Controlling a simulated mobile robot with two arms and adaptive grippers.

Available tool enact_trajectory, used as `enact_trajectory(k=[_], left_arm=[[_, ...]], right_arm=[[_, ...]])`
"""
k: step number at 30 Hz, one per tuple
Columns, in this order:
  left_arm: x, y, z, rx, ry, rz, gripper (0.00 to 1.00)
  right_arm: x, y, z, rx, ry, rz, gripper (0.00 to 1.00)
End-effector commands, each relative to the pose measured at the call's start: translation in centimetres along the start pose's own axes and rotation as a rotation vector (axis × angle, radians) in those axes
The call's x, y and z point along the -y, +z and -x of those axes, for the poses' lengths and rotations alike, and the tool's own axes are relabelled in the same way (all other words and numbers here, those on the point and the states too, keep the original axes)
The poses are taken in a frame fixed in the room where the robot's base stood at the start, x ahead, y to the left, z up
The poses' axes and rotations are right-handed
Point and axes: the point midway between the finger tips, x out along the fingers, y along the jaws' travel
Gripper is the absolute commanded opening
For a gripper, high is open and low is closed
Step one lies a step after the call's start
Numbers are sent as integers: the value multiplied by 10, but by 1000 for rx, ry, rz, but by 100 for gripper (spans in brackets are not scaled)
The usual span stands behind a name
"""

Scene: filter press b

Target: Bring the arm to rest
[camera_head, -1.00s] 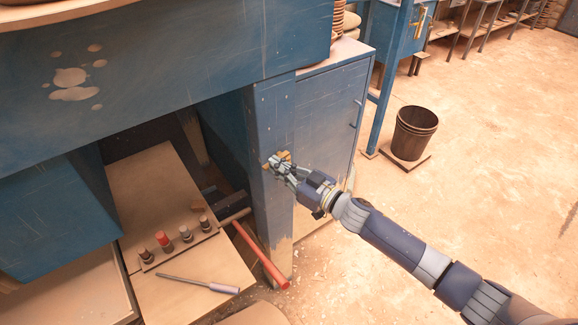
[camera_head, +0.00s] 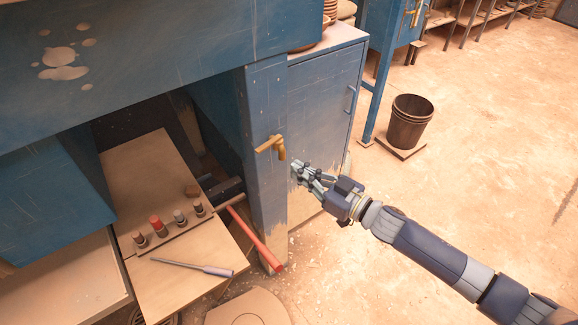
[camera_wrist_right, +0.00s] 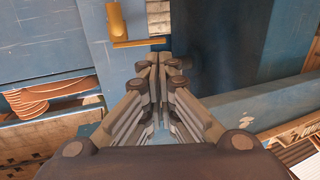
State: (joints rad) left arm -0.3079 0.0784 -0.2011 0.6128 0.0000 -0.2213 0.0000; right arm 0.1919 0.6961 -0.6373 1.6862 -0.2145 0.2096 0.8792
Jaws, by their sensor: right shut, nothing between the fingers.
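My right gripper (camera_head: 298,170) is shut and empty in the head view. It is in front of the blue cabinet, just right of a brass tap-like handle (camera_head: 272,146) on the blue post, with a small gap between them. In the right wrist view the shut fingers (camera_wrist_right: 160,62) point at the blue surface, and the brass handle (camera_wrist_right: 117,22) shows just above and left of them. My left gripper is in neither view.
A wooden board (camera_head: 165,285) holds a rack of several small stamps and a chisel-like tool (camera_head: 195,267). A red bar (camera_head: 255,240) sticks out beside the post. A brown bucket (camera_head: 409,122) stands on the floor at right. The floor around my right arm is clear.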

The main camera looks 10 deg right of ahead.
Motion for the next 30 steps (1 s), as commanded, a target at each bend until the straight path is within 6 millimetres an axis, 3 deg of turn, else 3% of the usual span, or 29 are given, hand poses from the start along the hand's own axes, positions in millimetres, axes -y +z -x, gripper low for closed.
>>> enact_trajectory(k=[6,13,17,20,24,27,30], left_arm=[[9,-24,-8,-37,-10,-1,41],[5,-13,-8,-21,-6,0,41],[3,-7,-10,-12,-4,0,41],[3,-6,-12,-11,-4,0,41],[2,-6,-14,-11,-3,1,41],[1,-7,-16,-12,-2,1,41],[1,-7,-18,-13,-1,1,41]], right_arm=[[2,1,25,1,0,0,0],[3,0,29,0,1,-1,0],[-9,21,31,29,44,-4,0],[-31,68,39,97,132,-10,0],[-60,164,69,256,287,-28,0],[-67,233,101,387,377,-44,0],[-60,300,139,526,445,-68,0]])
